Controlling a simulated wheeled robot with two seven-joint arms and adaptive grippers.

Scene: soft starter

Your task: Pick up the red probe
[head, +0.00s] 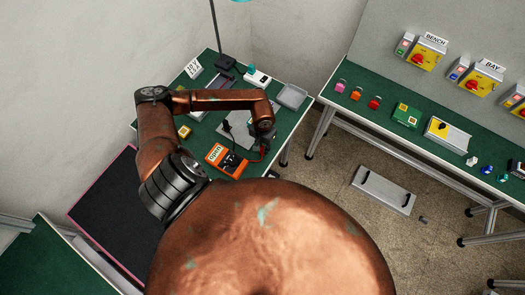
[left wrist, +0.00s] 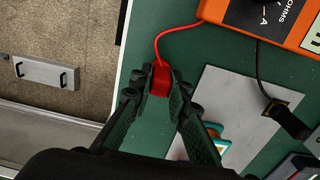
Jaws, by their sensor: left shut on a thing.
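My left gripper (left wrist: 159,90) is shut on the red probe (left wrist: 160,79), whose red block shows between the fingertips in the left wrist view. A red lead curves from it up to the orange meter (left wrist: 270,22). In the head view my left gripper (head: 262,145) is over the green bench, just right of the orange meter (head: 222,158), and hides most of the probe. The black probe (left wrist: 287,117) lies over a grey plate (left wrist: 235,110), on a black lead from the meter. My right gripper is in neither view.
The green bench (head: 290,118) holds a grey tray (head: 292,96) and a lamp stand (head: 225,62). Its edge is close left of the gripper in the left wrist view. A second bench (head: 385,120) with coloured parts stands to the right, with floor between.

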